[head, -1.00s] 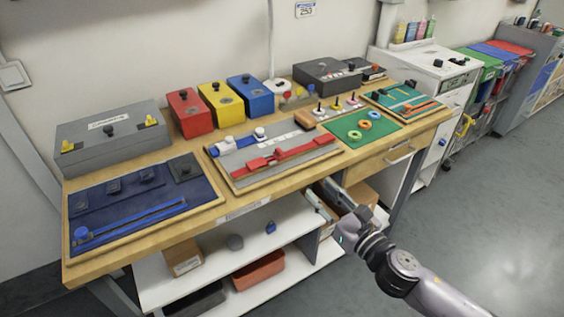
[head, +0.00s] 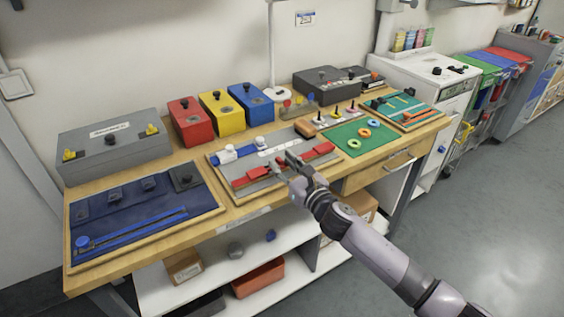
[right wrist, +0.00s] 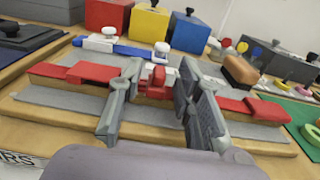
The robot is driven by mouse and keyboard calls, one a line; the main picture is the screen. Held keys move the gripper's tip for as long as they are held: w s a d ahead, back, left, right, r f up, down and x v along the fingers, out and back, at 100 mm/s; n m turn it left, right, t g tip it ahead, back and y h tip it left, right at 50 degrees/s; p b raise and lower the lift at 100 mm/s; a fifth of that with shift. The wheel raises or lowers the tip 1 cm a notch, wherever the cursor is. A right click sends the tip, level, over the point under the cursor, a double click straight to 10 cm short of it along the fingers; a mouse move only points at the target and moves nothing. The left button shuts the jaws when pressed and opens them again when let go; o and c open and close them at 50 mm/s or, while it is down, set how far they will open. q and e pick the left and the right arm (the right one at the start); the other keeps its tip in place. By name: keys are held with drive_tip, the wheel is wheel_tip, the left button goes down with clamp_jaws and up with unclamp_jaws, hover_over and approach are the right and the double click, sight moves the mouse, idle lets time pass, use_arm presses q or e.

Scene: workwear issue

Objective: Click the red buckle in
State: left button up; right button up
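The red buckle (right wrist: 157,82) is on a red strap (head: 322,150) that lies across a grey board (head: 218,158) on the bench. In the right wrist view its middle shows between my two fingers, with red strap pieces to left and right. My right gripper (head: 283,161) is open over the board, with its fingers apart on either side of the buckle's middle; it also shows in the right wrist view (right wrist: 158,103). I cannot tell whether the fingers touch it. In the head view the gripper hides much of the buckle. My left gripper is not in view.
A blue strap with white knobs (head: 228,151) lies behind the red one on the same board. A blue mat (head: 140,207) is to the left, a green mat (head: 350,150) to the right. Red (head: 190,122), yellow (head: 222,117) and blue boxes (head: 252,108) stand behind.

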drive_tip(key=shift+w+a, duration=0.25)
drive_tip(key=shift+w, duration=0.2)
clamp_jaws()
idle(0.6)
